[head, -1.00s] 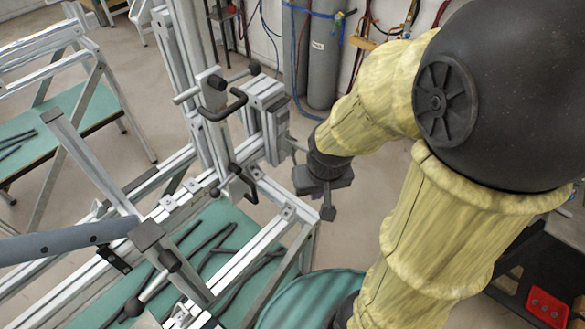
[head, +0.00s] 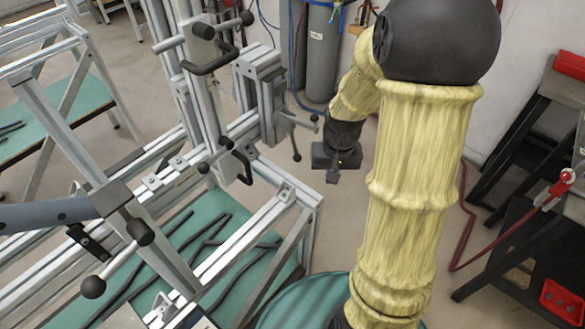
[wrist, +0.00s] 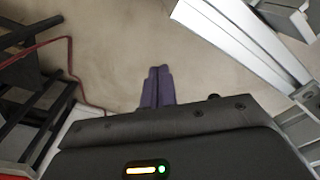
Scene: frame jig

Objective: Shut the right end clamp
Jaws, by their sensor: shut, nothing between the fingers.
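The right end clamp (head: 277,118) appears to be the grey block at the right end of the aluminium jig in the head view. A thin lever with dark ball ends (head: 297,157) sticks out from its right side; I cannot tell its exact state. My gripper (head: 332,179) hangs just right of this lever, apart from it, pointing down. In the wrist view its two dark fingers (wrist: 157,86) are together with nothing between them, above bare floor. The clamp lever is not clearly seen in the wrist view.
The jig's aluminium frame (head: 275,205) fills the left, with more black-handled clamps (head: 240,165). Grey cylinders (head: 322,50) stand at the wall behind. A dark bench with red items (head: 565,300) stands at the right. Bare floor lies between jig and bench.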

